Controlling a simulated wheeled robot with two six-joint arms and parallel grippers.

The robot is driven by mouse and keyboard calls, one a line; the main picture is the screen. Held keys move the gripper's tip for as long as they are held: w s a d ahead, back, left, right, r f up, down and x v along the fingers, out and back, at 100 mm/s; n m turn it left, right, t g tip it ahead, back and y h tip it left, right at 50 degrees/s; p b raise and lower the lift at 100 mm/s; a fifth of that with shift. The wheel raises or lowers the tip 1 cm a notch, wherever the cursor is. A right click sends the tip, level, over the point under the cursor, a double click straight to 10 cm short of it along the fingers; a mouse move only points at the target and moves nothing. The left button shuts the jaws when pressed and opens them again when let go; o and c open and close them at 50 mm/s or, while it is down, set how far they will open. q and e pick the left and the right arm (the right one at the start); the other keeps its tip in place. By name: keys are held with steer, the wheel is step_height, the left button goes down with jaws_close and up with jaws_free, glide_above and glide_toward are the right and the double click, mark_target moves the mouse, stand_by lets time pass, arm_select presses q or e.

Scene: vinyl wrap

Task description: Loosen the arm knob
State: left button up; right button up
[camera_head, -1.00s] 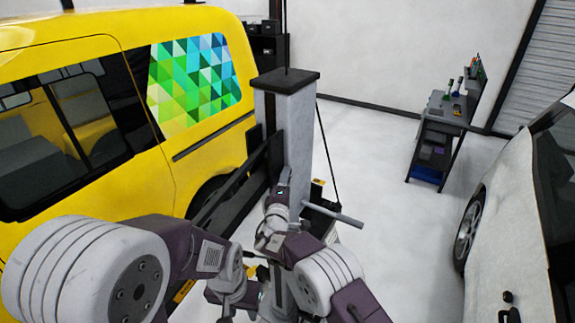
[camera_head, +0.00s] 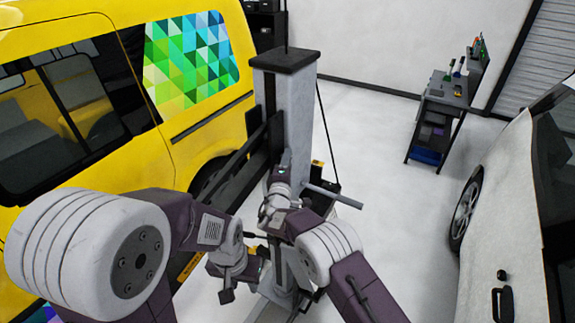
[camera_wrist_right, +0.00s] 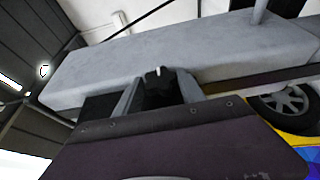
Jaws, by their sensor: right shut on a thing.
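A grey post (camera_head: 297,110) with a dark cap stands beside the yellow van, with a dark arm assembly (camera_head: 262,150) on its left side. My right gripper (camera_head: 284,160) reaches up against the front of the post. In the right wrist view, its two fingers (camera_wrist_right: 160,92) are shut on a small black knob (camera_wrist_right: 158,76) at the grey post. The knob is hidden by my gripper in the head view. My left gripper (camera_head: 227,293) hangs low, left of the post's base, apart from it. Its fingers are too small to read.
The yellow van (camera_head: 90,60) with a colourful window wrap (camera_head: 190,65) stands close on the left. A grey bar (camera_head: 335,197) sticks out right of the post. A white car (camera_head: 515,190) stands at the right, and a tool bench (camera_head: 445,105) behind. The floor between is clear.

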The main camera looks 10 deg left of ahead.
steer(key=n+t+b, duration=0.1)
steer(key=t+b, duration=0.1)
steer(key=b, duration=0.9)
steer(key=shift+a+t, duration=0.1)
steer(key=shift+t, duration=0.2)
steer(key=o, duration=1.3)
steer(key=shift+o, duration=0.4)
steer(key=shift+w+a+f, duration=0.1)
steer(key=shift+a+f, duration=0.1)
steer(key=shift+a, duration=0.05)
